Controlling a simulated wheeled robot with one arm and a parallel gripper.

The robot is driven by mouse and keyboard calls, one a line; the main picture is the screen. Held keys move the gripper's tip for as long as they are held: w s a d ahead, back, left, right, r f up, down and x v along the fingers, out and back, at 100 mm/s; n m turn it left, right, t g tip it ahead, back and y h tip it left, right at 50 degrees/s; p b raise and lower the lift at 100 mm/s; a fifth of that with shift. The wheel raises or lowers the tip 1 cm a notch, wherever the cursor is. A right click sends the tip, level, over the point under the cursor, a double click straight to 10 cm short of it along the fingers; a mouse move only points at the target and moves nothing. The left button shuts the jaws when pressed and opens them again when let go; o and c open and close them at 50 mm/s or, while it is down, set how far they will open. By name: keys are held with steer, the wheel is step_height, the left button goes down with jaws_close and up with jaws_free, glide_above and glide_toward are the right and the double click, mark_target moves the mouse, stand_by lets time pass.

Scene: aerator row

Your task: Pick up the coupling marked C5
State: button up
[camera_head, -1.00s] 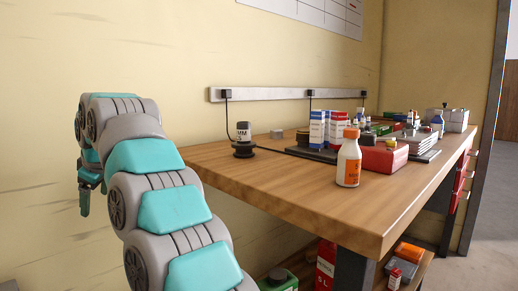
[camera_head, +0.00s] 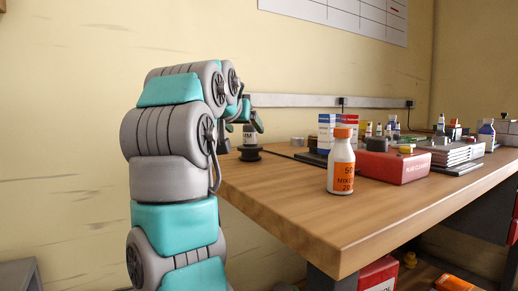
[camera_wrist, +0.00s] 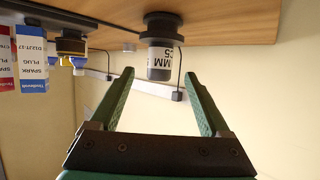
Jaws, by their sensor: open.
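The coupling (camera_wrist: 161,56) in the wrist view is a short cylinder with a dark end and a grey band reading "MM" and what looks like "C5". It stands upright on a wide black disc (camera_wrist: 165,20) on the table, and the view is upside down. In the head view the coupling (camera_head: 248,136) is at the table's far left corner, partly hidden by my gripper (camera_head: 247,117). My gripper also shows in the wrist view (camera_wrist: 159,75), with its two green fingers apart and nothing between them. The coupling lies just beyond the fingertips, roughly centred between them.
The wooden table (camera_head: 290,205) carries an orange-capped bottle (camera_head: 342,165), a red box (camera_head: 392,167) and several cartons to the right. Spark plug boxes (camera_wrist: 32,68) stand left in the wrist view. A wall rail (camera_head: 290,101) with a cable runs behind. The table's front left is clear.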

mark_target(248, 134)
steer(key=shift+f+x, duration=0.15)
steer(key=shift+x, duration=1.5)
steer(key=shift+f+x, duration=0.1)
steer(key=shift+x, duration=1.6)
steer(key=shift+s, duration=0.1)
steer(key=shift+c, duration=0.3)
jaws_close()
